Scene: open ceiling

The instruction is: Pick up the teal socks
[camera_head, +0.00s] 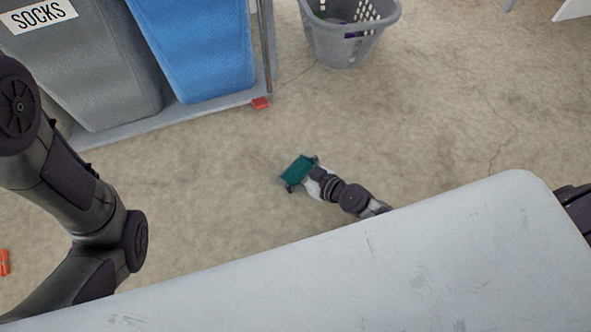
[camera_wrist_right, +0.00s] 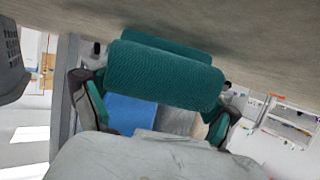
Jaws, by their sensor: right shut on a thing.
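The teal socks (camera_head: 297,170) are a rolled bundle in my right gripper, in the middle of the head view. My right gripper (camera_head: 302,172) is shut on them. In the right wrist view the teal socks (camera_wrist_right: 165,76) fill the space between the two fingers of the right gripper (camera_wrist_right: 155,103), with the ribbed knit facing the camera. My left arm comes in at the left of the head view, but its gripper is out of frame.
A grey bin (camera_head: 95,75) labelled SOCKS and a blue bin (camera_head: 200,50) stand on a rack at upper left. A grey laundry basket (camera_head: 345,45) with items inside stands at the top. An orange object (camera_head: 4,262) lies at far left. Floor around the socks is clear.

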